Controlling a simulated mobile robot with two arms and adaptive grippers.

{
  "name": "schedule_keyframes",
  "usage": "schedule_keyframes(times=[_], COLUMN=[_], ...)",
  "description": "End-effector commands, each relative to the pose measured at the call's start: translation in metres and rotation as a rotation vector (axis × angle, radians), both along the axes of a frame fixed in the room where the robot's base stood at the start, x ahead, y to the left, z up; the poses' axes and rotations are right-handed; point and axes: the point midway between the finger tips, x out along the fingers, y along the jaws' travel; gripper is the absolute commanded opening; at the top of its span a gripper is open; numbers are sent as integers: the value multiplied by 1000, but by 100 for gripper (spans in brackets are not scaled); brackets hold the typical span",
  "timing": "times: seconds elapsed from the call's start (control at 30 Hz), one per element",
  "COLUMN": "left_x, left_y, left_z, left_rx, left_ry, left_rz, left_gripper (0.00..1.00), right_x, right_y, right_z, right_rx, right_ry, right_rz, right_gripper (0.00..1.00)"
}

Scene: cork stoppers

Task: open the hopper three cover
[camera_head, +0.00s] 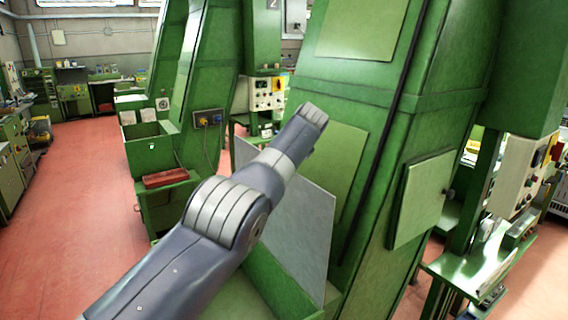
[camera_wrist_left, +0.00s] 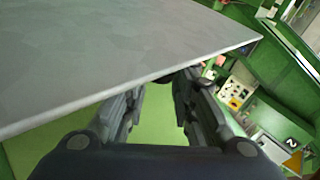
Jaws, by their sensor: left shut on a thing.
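The hopper cover is a flat grey metal plate (camera_head: 302,225). In the head view it stands steeply tilted above an open green hopper (camera_head: 258,282), against the large green machine. My left arm crosses in front of it and hides part of the plate; the gripper itself is hidden there. In the left wrist view the cover (camera_wrist_left: 95,55) fills the upper left, and its edge runs between the fingers of my left gripper (camera_wrist_left: 163,92), which is shut on that edge. Green hopper surface shows below the plate. My right gripper is in neither view.
A green machine body with a side door panel (camera_head: 422,198) rises close on the right. Another green machine with a bin (camera_head: 152,148) and a red block (camera_head: 166,178) stands at left. A control box (camera_head: 518,172) is at far right. Red floor (camera_head: 75,215) is clear at left.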

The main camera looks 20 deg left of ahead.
Motion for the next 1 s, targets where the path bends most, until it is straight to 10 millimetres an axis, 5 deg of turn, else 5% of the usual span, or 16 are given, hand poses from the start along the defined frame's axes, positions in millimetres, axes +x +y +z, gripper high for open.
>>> schedule_keyframes(times=[0.07, 0.1, 0.2, 1.0], left_x=[-1, -1, -1, -10], left_y=[-3, -3, -3, -11], left_z=[-6, -6, -6, 13], left_rx=[-6, -6, -6, -1], left_ry=[10, 10, 11, 2], left_rz=[-4, -4, -3, 0], left_gripper=[0, 29, 45, 45], right_x=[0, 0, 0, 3], right_y=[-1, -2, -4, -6], right_z=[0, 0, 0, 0], right_rx=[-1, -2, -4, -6], right_ry=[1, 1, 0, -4], right_rz=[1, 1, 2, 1], right_gripper=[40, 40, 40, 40])
